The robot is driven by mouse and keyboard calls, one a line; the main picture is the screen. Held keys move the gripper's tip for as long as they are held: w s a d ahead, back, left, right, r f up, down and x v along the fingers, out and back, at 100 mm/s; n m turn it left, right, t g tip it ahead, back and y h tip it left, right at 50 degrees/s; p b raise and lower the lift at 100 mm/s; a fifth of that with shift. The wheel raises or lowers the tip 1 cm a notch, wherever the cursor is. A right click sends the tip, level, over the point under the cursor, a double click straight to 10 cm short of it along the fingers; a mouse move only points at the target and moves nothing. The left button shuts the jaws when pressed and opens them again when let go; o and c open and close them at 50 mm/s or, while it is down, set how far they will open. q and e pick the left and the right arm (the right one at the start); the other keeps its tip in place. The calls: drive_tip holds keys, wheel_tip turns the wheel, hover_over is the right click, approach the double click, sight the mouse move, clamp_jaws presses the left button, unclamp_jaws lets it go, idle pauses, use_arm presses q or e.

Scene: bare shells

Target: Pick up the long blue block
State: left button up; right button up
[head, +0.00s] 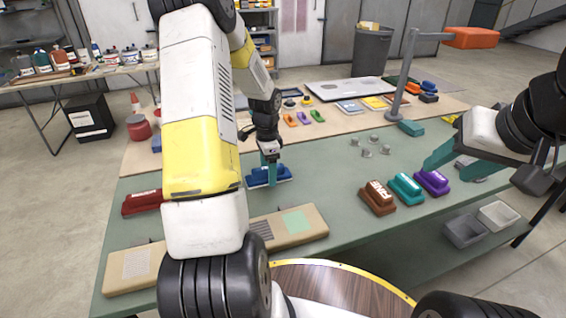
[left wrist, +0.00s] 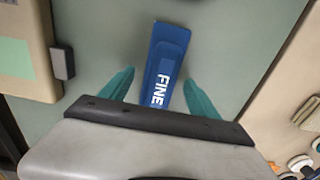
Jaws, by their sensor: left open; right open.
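The long blue block (head: 268,176) lies on the green table mat, left of the middle in the head view. In the left wrist view the blue block (left wrist: 164,62) has white lettering "FINE" and runs lengthwise between my fingers. My left gripper (head: 269,166) is directly above the block, pointing down. In the left wrist view its two teal fingers (left wrist: 160,88) are apart, one on each side of the block's near end, with gaps on both sides. My right gripper (head: 440,160) is open and empty at the right, over the mat near the purple block.
A red block (head: 141,203) lies to the left. Brown (head: 377,198), teal (head: 406,188) and purple (head: 432,181) blocks stand to the right. A tan board (head: 291,228) is in front. Small grey pieces (head: 367,152) and a lamp-like post (head: 401,80) are farther back.

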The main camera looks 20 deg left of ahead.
use_arm(q)
drive_tip(key=shift+f, duration=0.15)
clamp_jaws()
idle(0.4)
drive_tip(key=shift+r, duration=0.6)
wheel_tip(320, 180, up, 2)
drive_tip(key=shift+r, duration=0.1)
drive_tip(key=shift+s+d+r, duration=0.15)
drive_tip(key=shift+s+d, duration=0.15)
drive_tip(key=shift+s, duration=0.2)
drive_tip(key=s+d, duration=0.2)
drive_tip(key=s, duration=0.2)
drive_tip(key=s+d+r, duration=0.1)
drive_tip(key=s+d, duration=0.2)
drive_tip(key=s, duration=0.1)
drive_tip(key=s+d, duration=0.2)
drive_tip(key=s, duration=0.2)
drive_tip(key=shift+s+d+r, duration=0.2)
drive_tip(key=shift+s+d, duration=0.05)
drive_tip(key=shift+s, duration=0.15)
